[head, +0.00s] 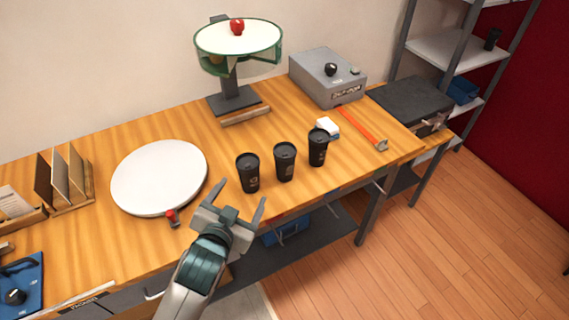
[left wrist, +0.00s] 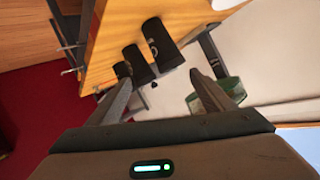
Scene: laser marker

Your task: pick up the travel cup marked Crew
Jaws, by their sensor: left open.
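Three black lidded travel cups stand upright in a row on the wooden workbench (head: 110,240): a left cup (head: 248,174), a middle cup (head: 285,162) and a right cup (head: 317,148). Each has small pale marking on its front, too small to read, so I cannot tell which says Crew. My left gripper (head: 244,194) is open and empty, near the bench's front edge, just in front of the left cup. In the left wrist view, the cups show beyond the open fingers (left wrist: 161,77); the largest cup (left wrist: 161,42) has a pale mark. My right gripper is not in view.
A white round plate (head: 158,178) lies left of the cups, with a small red-topped item (head: 172,218) at its front edge. Behind stand a green-rimmed round stand (head: 238,37) and a grey box (head: 328,78). An orange-handled tool (head: 362,128) and white block (head: 328,127) lie right.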

